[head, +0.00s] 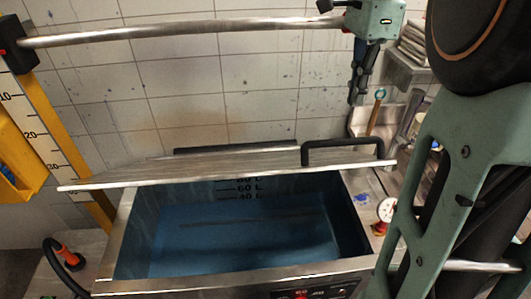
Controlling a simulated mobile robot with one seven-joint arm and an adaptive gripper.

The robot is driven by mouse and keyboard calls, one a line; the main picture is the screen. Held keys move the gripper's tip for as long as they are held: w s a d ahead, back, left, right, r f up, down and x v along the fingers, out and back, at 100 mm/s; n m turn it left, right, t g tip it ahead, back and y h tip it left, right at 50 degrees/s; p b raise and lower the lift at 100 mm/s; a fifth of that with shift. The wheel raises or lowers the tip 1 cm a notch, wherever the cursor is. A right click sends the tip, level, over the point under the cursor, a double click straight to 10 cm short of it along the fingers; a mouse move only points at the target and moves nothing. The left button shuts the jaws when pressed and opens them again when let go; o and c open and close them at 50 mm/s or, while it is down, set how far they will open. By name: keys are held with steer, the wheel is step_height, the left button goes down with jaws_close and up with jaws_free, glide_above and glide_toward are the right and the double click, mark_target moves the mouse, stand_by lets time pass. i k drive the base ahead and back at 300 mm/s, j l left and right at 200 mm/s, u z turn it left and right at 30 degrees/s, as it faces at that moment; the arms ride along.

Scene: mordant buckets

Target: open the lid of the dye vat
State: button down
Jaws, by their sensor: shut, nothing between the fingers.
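The dye vat (122,243) is a rectangular metal tank in the lower middle. Its inside shows litre marks and blue dye (240,245). Its flat metal lid (225,164) stands raised along the back and is seen nearly edge-on, so the vat's mouth is open to view. A black bar handle (343,144) is on the lid's right part. My gripper (356,100) hangs with fingers down above and slightly right of the handle in the picture. The fingers are together and empty.
A metal bar (180,33) crosses the top left. A yellow post with a scale (48,130) and a yellow bin (18,165) stand left. Folded cloths (413,42) lie on a shelf at upper right.

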mark_target(214, 163)
steer(key=k, duration=0.95)
steer(key=i+l+u, duration=0.15)
steer(key=i+l, duration=0.3)
steer(key=l, duration=0.15)
